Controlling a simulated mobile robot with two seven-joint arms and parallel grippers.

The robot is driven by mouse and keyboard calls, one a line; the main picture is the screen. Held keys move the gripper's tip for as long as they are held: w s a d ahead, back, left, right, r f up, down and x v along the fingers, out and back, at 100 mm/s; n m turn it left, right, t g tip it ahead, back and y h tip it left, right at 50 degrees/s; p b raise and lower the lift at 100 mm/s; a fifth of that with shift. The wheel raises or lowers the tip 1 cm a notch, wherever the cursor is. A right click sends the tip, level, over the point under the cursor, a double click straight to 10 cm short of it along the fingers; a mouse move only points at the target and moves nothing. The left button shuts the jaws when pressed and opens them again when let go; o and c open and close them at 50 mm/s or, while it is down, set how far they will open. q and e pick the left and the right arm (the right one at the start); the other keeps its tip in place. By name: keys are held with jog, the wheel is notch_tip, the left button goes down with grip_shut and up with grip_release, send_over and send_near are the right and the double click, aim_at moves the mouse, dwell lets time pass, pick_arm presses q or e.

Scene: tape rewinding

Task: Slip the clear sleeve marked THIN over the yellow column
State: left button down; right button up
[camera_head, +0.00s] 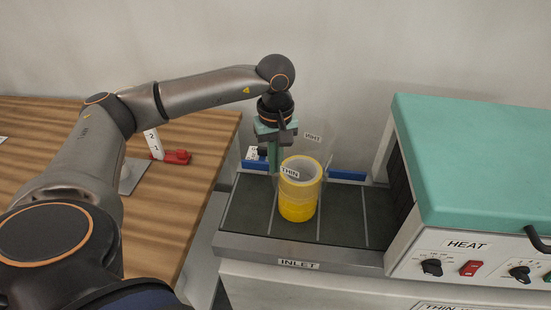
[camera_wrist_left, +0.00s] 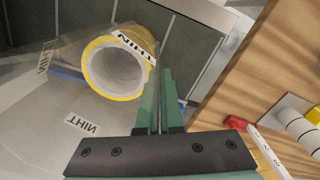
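The yellow column (camera_head: 298,208) stands on the dark inlet bed, hollow with a pale inside; it also shows in the left wrist view (camera_wrist_left: 143,34). The clear sleeve (camera_head: 312,137) is hard to see except for its THIN labels. One label crosses the column's upper front and another shows behind it, reversed. The sleeve also shows in the left wrist view (camera_wrist_left: 82,125). It appears to surround the column's upper part; its lower edge is unclear. My left gripper (camera_head: 274,165) points down just left of the column, fingers nearly together, apparently on the sleeve's wall. My right gripper is unseen.
A machine with a green lid (camera_head: 480,165) and HEAT controls stands close on the right. Blue bars (camera_head: 347,175) lie along the bed's back edge. The bed's front (camera_head: 250,210) is clear.

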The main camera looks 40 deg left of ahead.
pick_arm(q)
jog(key=shift+f, duration=0.4)
